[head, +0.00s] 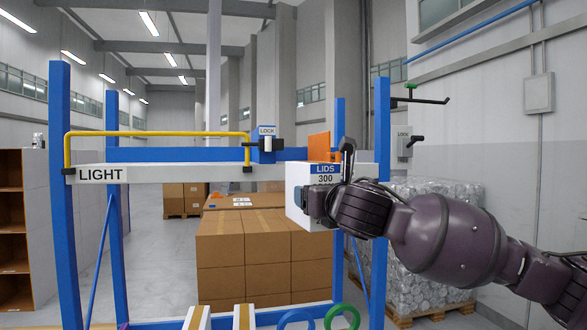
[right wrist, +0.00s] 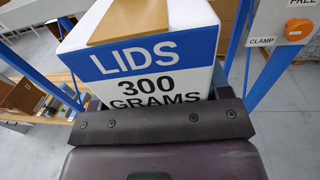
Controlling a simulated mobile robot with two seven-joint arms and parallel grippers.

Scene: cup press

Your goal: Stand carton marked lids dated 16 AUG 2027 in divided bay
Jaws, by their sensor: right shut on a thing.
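The white carton (head: 299,190) has a blue band reading LIDS and the number 300 under it. In the right wrist view the carton (right wrist: 190,75) reads LIDS 300 GRAMS, with a tan flap or panel on top. No date is legible on it. My right gripper (head: 322,204) is shut on the carton and holds it at the right part of the blue frame, near the light-grey beam. In the right wrist view a dark gripper pad (right wrist: 160,122) covers the label's lower part. I cannot make out a divided bay. My left gripper is not in view.
A blue frame (head: 66,200) carries a grey beam marked LIGHT (head: 102,175), a yellow rail (head: 155,134) and a LOCK block (head: 267,143). Stacked brown boxes (head: 245,245) stand behind. A wrapped pallet load (head: 430,255) is at right. An orange CLAMP knob (right wrist: 299,29) shows beside the carton.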

